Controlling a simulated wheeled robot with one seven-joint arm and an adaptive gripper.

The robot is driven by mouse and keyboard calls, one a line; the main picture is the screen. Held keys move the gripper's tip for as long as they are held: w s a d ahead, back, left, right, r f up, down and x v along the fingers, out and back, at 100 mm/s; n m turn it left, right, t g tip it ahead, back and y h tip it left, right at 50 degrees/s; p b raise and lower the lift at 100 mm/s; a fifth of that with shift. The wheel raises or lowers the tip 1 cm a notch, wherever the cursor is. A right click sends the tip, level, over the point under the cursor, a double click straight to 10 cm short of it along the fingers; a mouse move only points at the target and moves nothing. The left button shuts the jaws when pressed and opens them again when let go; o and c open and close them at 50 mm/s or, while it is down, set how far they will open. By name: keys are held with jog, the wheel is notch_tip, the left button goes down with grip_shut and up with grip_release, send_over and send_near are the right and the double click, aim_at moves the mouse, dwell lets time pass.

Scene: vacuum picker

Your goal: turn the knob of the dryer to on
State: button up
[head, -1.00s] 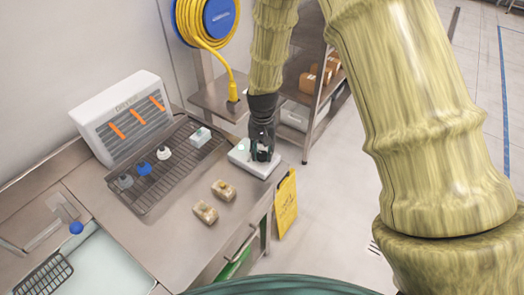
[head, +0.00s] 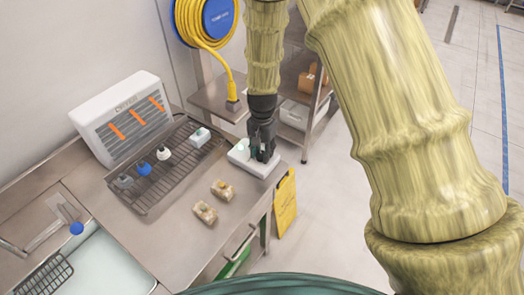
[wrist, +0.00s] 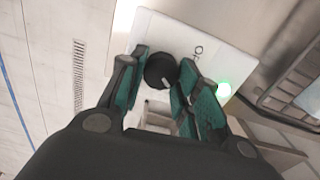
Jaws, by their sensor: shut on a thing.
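The dryer (head: 121,118) is a white box with a dark slatted front and glowing orange strips, against the wall at the back left of the counter. Its control box (head: 240,157) is a low white block at the counter's right end. In the wrist view, the box (wrist: 215,58) carries a black round knob (wrist: 160,70) with a pale pointer mark, partly readable lettering beside it, and a lit green lamp (wrist: 224,90). My gripper (head: 262,155) points down over the box. In the wrist view, my gripper's fingers (wrist: 161,80) are shut on the knob, one on each side. The head view hides the knob.
Two tan blocks (head: 205,212) sit on the counter (head: 180,235). A yellow sign (head: 285,203) stands at its right end. A sink (head: 105,268) is at lower left.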

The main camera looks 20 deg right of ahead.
aim_at(262, 153)
jog(key=o, duration=1)
notch_tip(262, 153, up, 12)
dwell(0.3)
dwell(0.4)
